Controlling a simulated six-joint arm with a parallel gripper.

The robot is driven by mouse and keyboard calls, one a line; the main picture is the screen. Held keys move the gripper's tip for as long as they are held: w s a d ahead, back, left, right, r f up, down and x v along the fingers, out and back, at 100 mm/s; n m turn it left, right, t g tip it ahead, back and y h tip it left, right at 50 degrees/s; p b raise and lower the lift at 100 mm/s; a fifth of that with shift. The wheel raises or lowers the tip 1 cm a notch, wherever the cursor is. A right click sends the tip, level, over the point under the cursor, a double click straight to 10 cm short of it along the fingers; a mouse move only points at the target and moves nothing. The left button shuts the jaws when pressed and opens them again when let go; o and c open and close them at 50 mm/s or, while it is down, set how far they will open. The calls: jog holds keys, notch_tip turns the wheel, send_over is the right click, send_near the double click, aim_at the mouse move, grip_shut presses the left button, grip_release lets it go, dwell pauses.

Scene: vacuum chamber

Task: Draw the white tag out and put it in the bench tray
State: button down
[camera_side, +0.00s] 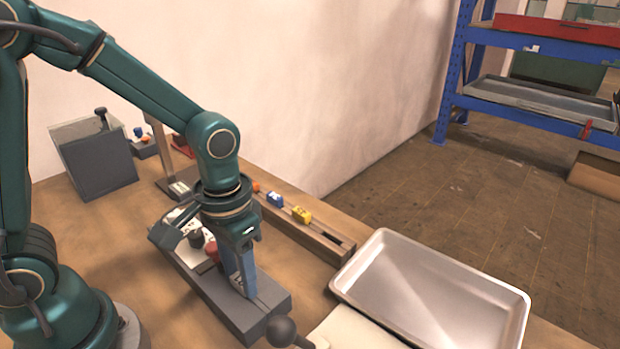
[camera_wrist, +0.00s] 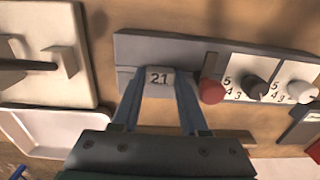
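The white tag (camera_wrist: 160,77), marked "21", sits at the left end of a dark grey panel block (camera_wrist: 205,50) in the wrist view. My gripper (camera_wrist: 159,80) points down at it, with one blue finger on each side of the tag. I cannot tell whether the fingers press on it or stand slightly apart. In the side view my gripper (camera_side: 246,287) is low over the near end of the panel block (camera_side: 215,305), and the tag is hidden. The bench tray (camera_side: 430,290), shiny metal and empty, lies to the right; it shows at lower left in the wrist view (camera_wrist: 60,130).
The panel carries a red knob (camera_wrist: 212,91), a black knob (camera_wrist: 255,87) and a white knob (camera_wrist: 302,91). A black ball handle (camera_side: 281,331) stands between panel and tray. A wooden rail (camera_side: 325,240) holding small coloured blocks runs behind.

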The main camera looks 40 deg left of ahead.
jog(key=shift+r, duration=3.3)
jog(key=w+a+r, duration=0.4)
jog(key=a+r, duration=0.2)
jog(key=a, duration=0.1)
jog(key=w+d+n, duration=0.1)
jog(key=w+d, duration=0.6)
jog(key=w, duration=0.1)
jog(key=shift+w+d+f, duration=0.2)
jog(key=shift+d+f, duration=6.05)
jog(key=shift+d, duration=0.1)
jog(key=shift+f, duration=0.1)
